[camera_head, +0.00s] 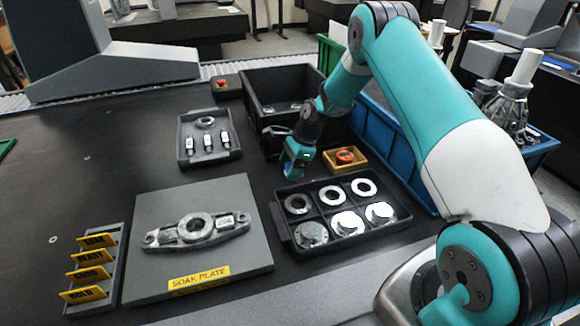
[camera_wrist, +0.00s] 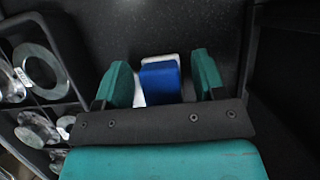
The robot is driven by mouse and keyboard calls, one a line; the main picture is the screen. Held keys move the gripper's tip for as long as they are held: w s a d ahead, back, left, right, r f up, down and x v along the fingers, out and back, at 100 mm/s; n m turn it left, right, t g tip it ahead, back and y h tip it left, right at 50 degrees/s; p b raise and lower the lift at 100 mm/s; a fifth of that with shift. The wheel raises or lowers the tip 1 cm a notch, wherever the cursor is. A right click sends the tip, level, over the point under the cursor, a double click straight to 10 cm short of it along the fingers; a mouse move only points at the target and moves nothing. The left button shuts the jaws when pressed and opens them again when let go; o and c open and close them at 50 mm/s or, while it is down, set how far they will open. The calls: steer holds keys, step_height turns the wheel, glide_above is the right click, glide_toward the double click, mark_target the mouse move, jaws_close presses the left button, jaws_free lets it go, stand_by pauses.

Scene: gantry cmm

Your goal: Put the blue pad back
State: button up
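The blue pad (camera_wrist: 160,82) shows in the wrist view as a small blue block with white material (camera_wrist: 160,60) around its far side and lower left. It lies between the two teal fingers of my gripper (camera_wrist: 163,80), with a gap on each side. My gripper is open around it, and I see no finger touching it. In the head view my gripper (camera_head: 296,160) points down over the dark table, just behind the black compartment tray (camera_head: 276,222) and left of a small orange box (camera_head: 330,165). The pad cannot be made out clearly there.
The black tray holds rings and discs. A black bin (camera_head: 262,75) stands behind my gripper, a blue bin (camera_head: 400,150) to the right. A grey tray (camera_head: 186,155) with small cylinders, the soak plate (camera_head: 150,215) bearing a metal part, and a card rack (camera_head: 112,290) lie to the left.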

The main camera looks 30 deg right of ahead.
steer(key=w+v, duration=0.1)
steer(key=v, duration=1.1)
steer(key=s+a+r+n, duration=0.7)
steer(key=a+r+n, duration=0.1)
steer(key=a+r, duration=0.25)
steer(key=s+a+r+n, duration=0.3)
steer(key=s+a+n, duration=0.25)
steer(key=s, duration=0.25)
steer(key=s+a+r+n, duration=0.3)
steer(key=s+a+n, duration=0.2)
steer(key=s+n, duration=0.15)
steer(key=s+a+n, duration=0.2)
steer(key=s+n, duration=0.5)
steer(key=s, duration=0.6)
steer(key=shift+r+n+g+h, duration=0.3)
steer(key=shift+r+g, duration=0.1)
steer(key=shift+s+a, duration=0.1)
steer(key=shift+a, duration=0.05)
